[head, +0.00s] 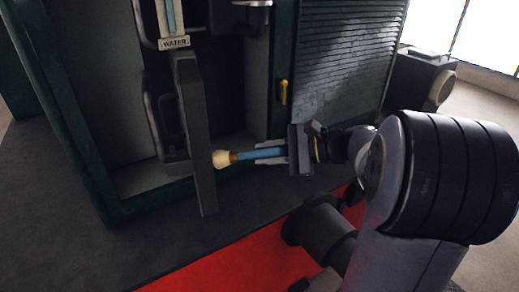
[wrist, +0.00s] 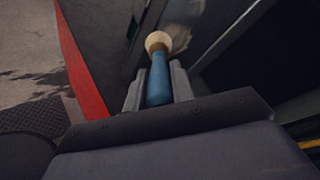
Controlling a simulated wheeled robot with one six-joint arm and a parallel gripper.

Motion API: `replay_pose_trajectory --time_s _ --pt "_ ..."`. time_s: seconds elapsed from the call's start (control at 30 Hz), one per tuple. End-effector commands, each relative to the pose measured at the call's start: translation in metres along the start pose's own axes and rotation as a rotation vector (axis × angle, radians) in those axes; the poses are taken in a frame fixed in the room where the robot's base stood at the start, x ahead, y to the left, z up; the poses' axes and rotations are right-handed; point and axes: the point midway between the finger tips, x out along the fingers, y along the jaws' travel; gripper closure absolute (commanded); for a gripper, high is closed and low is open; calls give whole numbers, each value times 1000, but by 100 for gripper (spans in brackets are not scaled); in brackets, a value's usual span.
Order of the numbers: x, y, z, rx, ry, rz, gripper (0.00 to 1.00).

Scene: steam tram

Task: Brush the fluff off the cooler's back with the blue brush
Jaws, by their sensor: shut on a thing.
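My gripper (head: 262,154) is shut on the blue brush (head: 246,155), holding it roughly level and pointing left. The brush has a blue handle, a brown band and a cream bristle head. In the wrist view the brush (wrist: 159,78) points away between the two fingers. A tall dark grey slab (head: 196,135), possibly the cooler, stands in front of the open green cabinet. The bristle tip is close to its right edge; I cannot tell whether they touch. I can make out no fluff in either view.
The dark green cabinet (head: 80,125) stands open behind the slab. A louvred green panel (head: 340,60) with a yellow handle (head: 283,92) is to the right. A "WATER" label (head: 174,43) sits above the slab. Red floor (head: 235,262) and dark grey floor (head: 95,258) lie in front.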

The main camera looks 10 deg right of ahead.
Motion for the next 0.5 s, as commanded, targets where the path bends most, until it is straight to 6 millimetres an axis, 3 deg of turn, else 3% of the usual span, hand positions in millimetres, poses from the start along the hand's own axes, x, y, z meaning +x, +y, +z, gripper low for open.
replay_pose_trajectory --time_s 0.33,0.5 --pt "7 15 -15 -1 -1 1 100" --pt "8 14 -16 -1 -1 2 100"
